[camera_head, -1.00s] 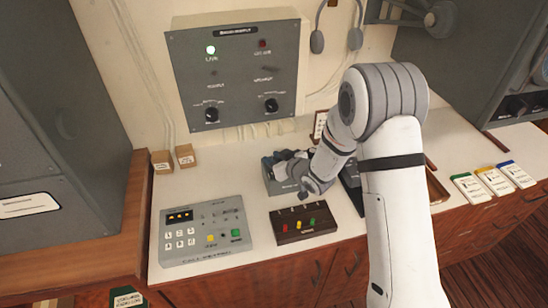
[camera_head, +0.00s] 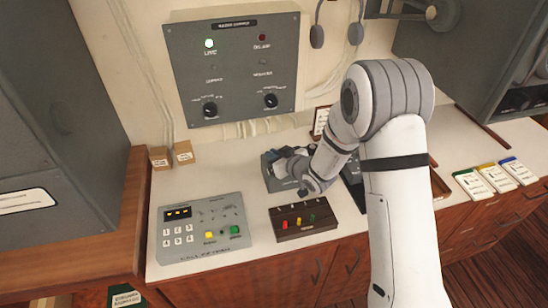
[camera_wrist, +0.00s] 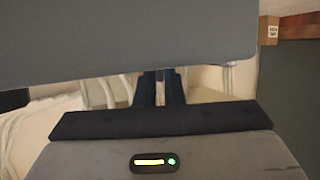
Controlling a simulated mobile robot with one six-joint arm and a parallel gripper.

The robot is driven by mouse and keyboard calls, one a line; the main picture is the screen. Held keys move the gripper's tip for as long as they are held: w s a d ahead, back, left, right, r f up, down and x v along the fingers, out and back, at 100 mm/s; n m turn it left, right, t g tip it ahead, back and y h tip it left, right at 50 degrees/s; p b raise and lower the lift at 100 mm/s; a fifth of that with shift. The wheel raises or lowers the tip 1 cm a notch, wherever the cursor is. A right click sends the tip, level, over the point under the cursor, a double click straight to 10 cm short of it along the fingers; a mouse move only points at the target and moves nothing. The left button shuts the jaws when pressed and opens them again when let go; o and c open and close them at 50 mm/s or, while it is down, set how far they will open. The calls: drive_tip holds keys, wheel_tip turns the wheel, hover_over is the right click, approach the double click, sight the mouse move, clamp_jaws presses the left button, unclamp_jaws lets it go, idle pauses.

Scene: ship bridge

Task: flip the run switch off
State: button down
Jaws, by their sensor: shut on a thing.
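A small grey box (camera_head: 270,173) stands on the white counter, and my gripper (camera_head: 283,158) is at its top. Dark parts show there, but my wrist covers much of the box. In the wrist view my two dark fingers (camera_wrist: 159,88) are close together, and their tips pass out of sight behind a large grey surface (camera_wrist: 130,40). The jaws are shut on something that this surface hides. I cannot make out a run switch or its position in either view.
Left of the box is a grey keypad unit (camera_head: 201,250); in front is a dark box (camera_head: 287,235) with coloured buttons. A grey wall panel (camera_head: 235,80) has a lit green lamp and two knobs. Small brown boxes (camera_head: 160,158) stand by the wall. Coloured cards (camera_head: 496,178) lie right.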

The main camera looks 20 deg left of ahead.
drive_tip(key=shift+f+t+b, duration=0.3)
drive_tip(key=shift+b, duration=0.75)
drive_tip(key=shift+s+r+y+b, duration=0.1)
drive_tip(key=shift+y+b, duration=0.2)
drive_tip(key=shift+b, duration=0.05)
drive_tip(key=shift+r, duration=0.2)
drive_tip(key=c, duration=1.6)
unclamp_jaws()
drive_tip(key=shift+d, duration=0.1)
drive_tip(key=shift+b+v, duration=0.8)
drive_tip(key=shift+v, duration=3.05)
